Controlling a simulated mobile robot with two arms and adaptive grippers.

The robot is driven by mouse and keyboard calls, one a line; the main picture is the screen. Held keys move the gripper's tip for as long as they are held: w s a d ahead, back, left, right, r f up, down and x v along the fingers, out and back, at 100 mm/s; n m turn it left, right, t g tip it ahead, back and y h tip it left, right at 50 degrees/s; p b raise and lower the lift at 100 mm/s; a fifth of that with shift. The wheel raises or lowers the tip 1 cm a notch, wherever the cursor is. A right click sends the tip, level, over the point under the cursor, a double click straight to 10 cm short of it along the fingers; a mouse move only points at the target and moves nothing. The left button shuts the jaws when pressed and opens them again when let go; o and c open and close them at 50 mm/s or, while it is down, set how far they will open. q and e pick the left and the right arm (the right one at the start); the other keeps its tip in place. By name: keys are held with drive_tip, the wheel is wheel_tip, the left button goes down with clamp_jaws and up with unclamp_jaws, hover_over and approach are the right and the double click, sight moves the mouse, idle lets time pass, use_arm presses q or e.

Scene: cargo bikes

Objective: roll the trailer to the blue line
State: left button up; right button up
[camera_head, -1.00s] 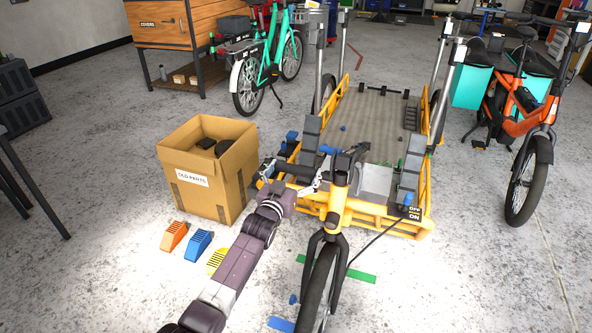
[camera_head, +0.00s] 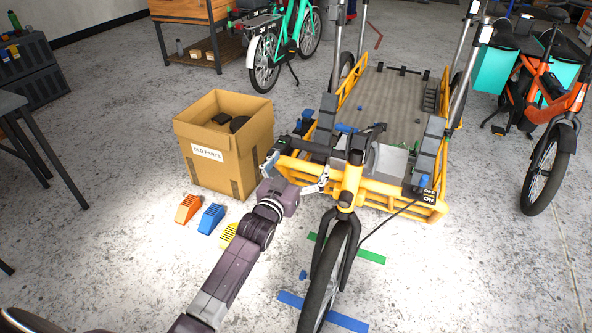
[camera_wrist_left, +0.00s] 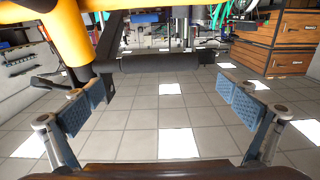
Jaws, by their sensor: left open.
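The trailer has a yellow frame (camera_head: 395,198), a grey flat bed and a front wheel (camera_head: 320,285) on a black fork, and stands upright in the head view. The blue line (camera_head: 348,321) lies on the floor at the bottom; the front wheel overlaps it in the picture. My left gripper (camera_head: 297,172) is open beside the trailer's steering post, close to the handlebar. In the left wrist view, a dark bar (camera_wrist_left: 160,63) lies just ahead of the spread fingers (camera_wrist_left: 160,108), with nothing between the pads. My right gripper is not in view.
A green line (camera_head: 370,256) crosses the floor under the wheel, behind the blue one. An open cardboard box (camera_head: 222,170) marked "OLD PARTS" and orange, blue (camera_head: 211,219) and yellow wedges stand left. An orange bike (camera_head: 548,120) stands right, a teal bike (camera_head: 285,50) behind. Floor is clear at lower right.

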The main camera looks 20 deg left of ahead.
use_arm(q)
drive_tip(key=shift+s, duration=1.95)
